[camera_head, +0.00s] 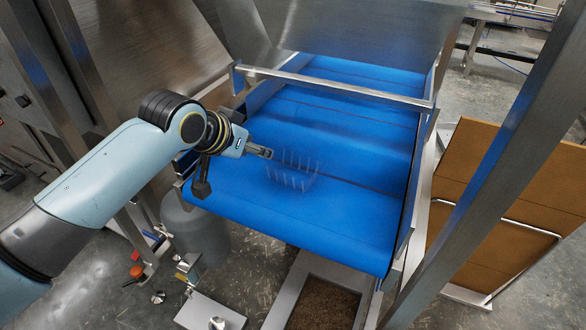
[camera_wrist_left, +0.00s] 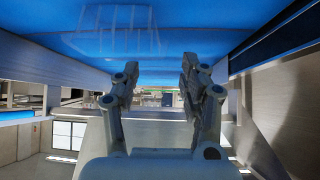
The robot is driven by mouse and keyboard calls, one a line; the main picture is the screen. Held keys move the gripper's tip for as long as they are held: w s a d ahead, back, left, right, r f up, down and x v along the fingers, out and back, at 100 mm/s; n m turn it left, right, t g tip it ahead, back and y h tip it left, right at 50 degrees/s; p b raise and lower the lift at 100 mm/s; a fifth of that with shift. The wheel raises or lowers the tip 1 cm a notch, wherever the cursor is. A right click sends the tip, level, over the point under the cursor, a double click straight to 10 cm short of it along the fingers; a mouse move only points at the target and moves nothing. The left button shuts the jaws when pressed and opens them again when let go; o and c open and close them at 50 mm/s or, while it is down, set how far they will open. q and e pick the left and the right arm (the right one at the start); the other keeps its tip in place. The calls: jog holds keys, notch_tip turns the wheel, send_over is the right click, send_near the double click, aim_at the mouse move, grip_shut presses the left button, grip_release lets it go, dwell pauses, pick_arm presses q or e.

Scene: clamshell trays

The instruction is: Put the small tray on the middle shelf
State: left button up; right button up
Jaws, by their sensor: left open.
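A small clear tray (camera_head: 293,176) sits on the blue conveyor belt; its thin ribs show as pale lines. It also shows in the left wrist view (camera_wrist_left: 112,38), at the upper left on the blue surface. My left gripper (camera_head: 268,153) is over the belt, just left of the tray, with its fingers pointing toward it. In the left wrist view my left gripper (camera_wrist_left: 157,72) is open, with nothing between its fingers. My right gripper is out of view. A rack with tan boards (camera_head: 478,160) stands at the right; I cannot tell which level is the middle shelf.
The blue belt (camera_head: 350,210) is otherwise bare. A metal crossbar (camera_head: 335,86) spans the belt behind the tray. A steel post (camera_head: 490,170) slants between belt and rack. A grey cylinder (camera_head: 197,235) and an open-topped box (camera_head: 322,300) stand below the belt.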

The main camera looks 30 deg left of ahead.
aim_at(294, 168)
pick_arm(q)
jog(key=x, duration=0.7)
jog(key=shift+w+p, duration=0.15)
jog(key=shift+p, duration=0.15)
jog(key=shift+r, duration=0.1)
jog(key=c, duration=0.9)
